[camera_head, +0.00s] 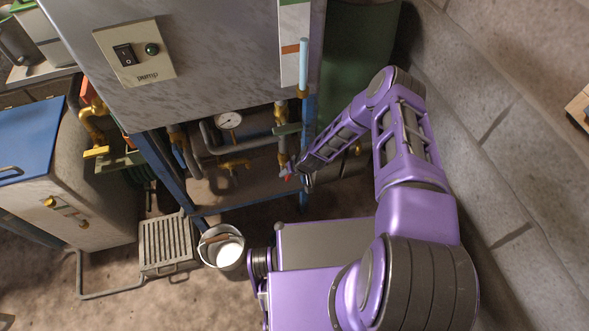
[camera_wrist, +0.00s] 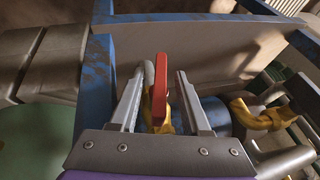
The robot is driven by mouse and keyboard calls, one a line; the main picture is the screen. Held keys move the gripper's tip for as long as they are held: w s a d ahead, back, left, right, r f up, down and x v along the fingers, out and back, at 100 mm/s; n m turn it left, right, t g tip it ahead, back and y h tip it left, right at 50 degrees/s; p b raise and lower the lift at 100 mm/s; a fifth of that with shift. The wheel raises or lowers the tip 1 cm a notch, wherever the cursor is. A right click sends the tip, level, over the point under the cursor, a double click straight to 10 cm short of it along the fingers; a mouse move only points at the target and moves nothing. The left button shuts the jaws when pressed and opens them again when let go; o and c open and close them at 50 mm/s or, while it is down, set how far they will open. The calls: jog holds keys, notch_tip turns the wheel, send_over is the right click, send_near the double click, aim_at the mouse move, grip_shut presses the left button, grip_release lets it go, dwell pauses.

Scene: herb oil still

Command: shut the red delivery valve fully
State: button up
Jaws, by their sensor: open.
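The red valve handle (camera_wrist: 159,90) is a flat lever on a brass valve body (camera_wrist: 165,126), seen up close in the wrist view. My gripper (camera_wrist: 155,92) is open, with one finger on each side of the red handle. A narrow gap shows between the handle and the right finger; the left finger is also apart from it, with a grey rounded part between. In the head view a small bit of the red handle (camera_head: 289,177) shows beside the tip of my gripper (camera_head: 303,178), low under the tank. Most of the valve is hidden there.
A blue frame post (camera_wrist: 98,80) stands close left of my fingers. Another brass valve (camera_wrist: 262,114) sits to the right. In the head view, a pressure gauge (camera_head: 229,121) and pipes lie left of my gripper. A bucket (camera_head: 222,247) stands on the floor.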

jog(key=p+v, duration=0.3)
jog(key=v, duration=1.4)
